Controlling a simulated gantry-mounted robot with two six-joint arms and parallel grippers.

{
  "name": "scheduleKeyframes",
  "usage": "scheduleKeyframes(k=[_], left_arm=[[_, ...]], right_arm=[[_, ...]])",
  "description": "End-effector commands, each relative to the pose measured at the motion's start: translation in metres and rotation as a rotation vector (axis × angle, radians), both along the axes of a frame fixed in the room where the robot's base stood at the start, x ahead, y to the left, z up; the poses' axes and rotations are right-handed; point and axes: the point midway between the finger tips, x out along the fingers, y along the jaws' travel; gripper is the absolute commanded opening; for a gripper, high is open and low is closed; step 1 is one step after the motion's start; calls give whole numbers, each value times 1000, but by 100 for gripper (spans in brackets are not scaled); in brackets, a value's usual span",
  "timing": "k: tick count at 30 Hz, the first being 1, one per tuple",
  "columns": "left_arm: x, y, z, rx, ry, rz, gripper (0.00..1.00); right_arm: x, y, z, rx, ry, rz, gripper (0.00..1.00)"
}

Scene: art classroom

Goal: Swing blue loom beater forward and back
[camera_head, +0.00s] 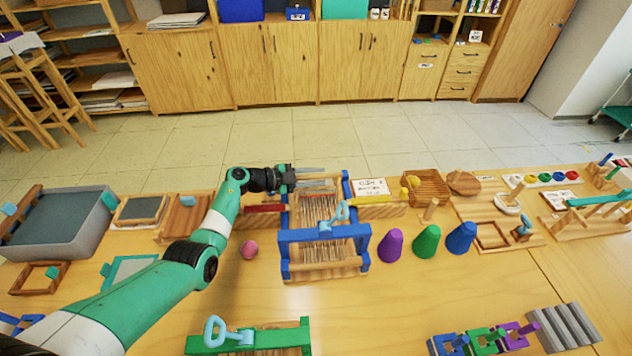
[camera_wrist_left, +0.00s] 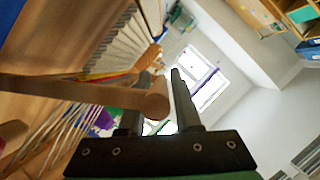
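The wooden table loom (camera_head: 322,268) stands in the middle of the table, with pale warp threads strung over it. A blue beater bar (camera_head: 300,236) crosses its front part on blue side posts, and a light blue looped handle (camera_head: 341,211) stands up near its middle. My left gripper (camera_head: 322,176) is over the back of the loom, behind the beater, with its two fingers apart. In the left wrist view, my left gripper (camera_wrist_left: 158,100) has a round-ended wooden rod (camera_wrist_left: 85,92) crossing close to its fingers; I cannot tell whether they touch. My right gripper is not in view.
Purple (camera_head: 391,246), green (camera_head: 427,241) and blue (camera_head: 461,238) cones stand right of the loom. A pink ball (camera_head: 249,249) lies left of it. A green-framed piece (camera_head: 250,341) with a light blue handle is in front. Bare tabletop lies in front of the cones.

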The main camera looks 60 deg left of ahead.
Motion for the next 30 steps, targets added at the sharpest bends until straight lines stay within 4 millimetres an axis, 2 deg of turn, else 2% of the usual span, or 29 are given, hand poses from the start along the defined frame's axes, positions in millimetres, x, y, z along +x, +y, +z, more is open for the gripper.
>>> scheduleKeyframes(k=[6,11,12,30], left_arm=[[0,0,1,0,0,0,30],[0,0,1,0,0,0,1],[0,0,1,0,0,0,0],[0,0,0,0,0,0,0]], right_arm=[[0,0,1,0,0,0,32],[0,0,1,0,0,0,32],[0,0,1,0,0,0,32],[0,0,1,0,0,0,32]])
